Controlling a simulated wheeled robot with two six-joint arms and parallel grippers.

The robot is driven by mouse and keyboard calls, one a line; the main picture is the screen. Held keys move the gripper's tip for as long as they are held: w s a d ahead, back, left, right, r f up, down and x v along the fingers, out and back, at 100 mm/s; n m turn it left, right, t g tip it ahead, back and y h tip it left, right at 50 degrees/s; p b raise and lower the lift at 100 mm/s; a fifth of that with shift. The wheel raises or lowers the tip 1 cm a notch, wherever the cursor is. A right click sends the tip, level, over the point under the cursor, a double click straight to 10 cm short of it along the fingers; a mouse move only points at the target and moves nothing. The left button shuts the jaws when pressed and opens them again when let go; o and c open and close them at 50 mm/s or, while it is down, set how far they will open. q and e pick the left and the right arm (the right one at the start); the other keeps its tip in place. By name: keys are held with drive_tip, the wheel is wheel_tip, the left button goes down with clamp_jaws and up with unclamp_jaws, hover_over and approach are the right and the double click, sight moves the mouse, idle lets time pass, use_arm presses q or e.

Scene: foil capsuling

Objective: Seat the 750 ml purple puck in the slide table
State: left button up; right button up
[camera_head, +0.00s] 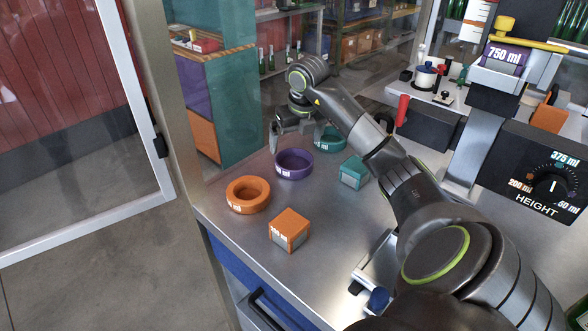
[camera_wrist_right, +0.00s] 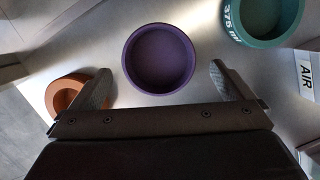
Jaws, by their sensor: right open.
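The purple puck (camera_head: 294,163), a ring-shaped cup with white lettering on its side, stands upright on the metal bench. It also shows in the right wrist view (camera_wrist_right: 160,58), between and beyond the fingertips. My right gripper (camera_head: 294,132) is open and empty, just behind and above the puck in the head view. Its two fingers (camera_wrist_right: 161,72) show spread on either side of the puck in the wrist view, apart from it. I cannot clearly identify the slide table; a metal fixture with a blue knob (camera_head: 378,298) is partly hidden by my right arm. My left gripper is not in view.
An orange puck (camera_head: 247,195) and a teal puck (camera_head: 330,139) flank the purple one. An orange block (camera_head: 289,230) and teal block (camera_head: 354,172) stand nearby. A purple 750 ml block (camera_head: 504,56) sits on the machine, above its HEIGHT dial panel (camera_head: 535,175).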

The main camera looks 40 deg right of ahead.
sight(293, 165)
drive_tip(key=shift+f, duration=0.45)
drive_tip(key=x, duration=0.1)
drive_tip(key=p+x, duration=0.2)
drive_tip(key=x, duration=0.1)
drive_tip(key=shift+s+a+f, duration=0.2)
drive_tip(key=shift+s+a, duration=0.05)
drive_tip(key=shift+s, duration=0.1)
drive_tip(key=shift+w+f, duration=0.1)
drive_tip(key=shift+f, duration=0.3)
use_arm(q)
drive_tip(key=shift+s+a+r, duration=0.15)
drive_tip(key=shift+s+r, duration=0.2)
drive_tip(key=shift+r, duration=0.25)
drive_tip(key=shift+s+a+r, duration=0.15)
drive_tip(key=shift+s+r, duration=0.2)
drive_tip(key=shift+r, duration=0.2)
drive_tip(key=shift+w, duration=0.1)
use_arm(e)
drive_tip(key=c, duration=0.8)
